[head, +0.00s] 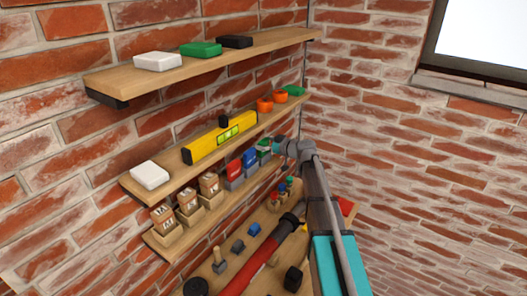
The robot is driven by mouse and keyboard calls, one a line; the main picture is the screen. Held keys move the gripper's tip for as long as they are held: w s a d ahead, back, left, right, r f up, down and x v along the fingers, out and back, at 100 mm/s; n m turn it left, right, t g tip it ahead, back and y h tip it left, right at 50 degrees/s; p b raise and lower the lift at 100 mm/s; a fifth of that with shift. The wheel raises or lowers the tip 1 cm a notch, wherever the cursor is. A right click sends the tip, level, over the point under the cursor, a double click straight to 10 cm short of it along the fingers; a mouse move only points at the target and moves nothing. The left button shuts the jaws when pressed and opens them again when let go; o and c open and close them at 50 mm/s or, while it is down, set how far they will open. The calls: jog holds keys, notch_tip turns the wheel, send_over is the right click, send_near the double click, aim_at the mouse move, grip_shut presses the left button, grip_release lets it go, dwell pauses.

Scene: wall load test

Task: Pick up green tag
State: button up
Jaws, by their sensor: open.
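Several green things show, and I cannot tell for certain which is the green tag. A small green piece (264,145) sits at the right end of the third shelf, beside blue and red pieces on grey holders. My gripper (274,145) is at this piece, just to its right, with the arm coming in from the lower right. The jaws are open; whether they touch or surround the piece is too small to tell. A green block (201,49) lies on the top shelf (260,46). Another green block (293,90) lies at the right end of the second shelf (207,160).
The second shelf also holds a yellow level (222,137), two orange rings and a white block (149,175). Small wooden boxes (187,195) stand left on the third shelf. Below is a board with a red-and-black tool (262,262) and several small parts. Brick walls meet behind.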

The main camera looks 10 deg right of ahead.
jog(key=c, duration=0.9)
jog(key=shift+o, duration=0.2)
jog(key=shift+r, duration=0.1)
notch_tip(320, 180, up, 7)
jog(key=p, duration=0.7)
jog(key=f+v, duration=0.3)
jog(key=v, duration=1.5)
jog(key=shift+d+f, duration=0.1)
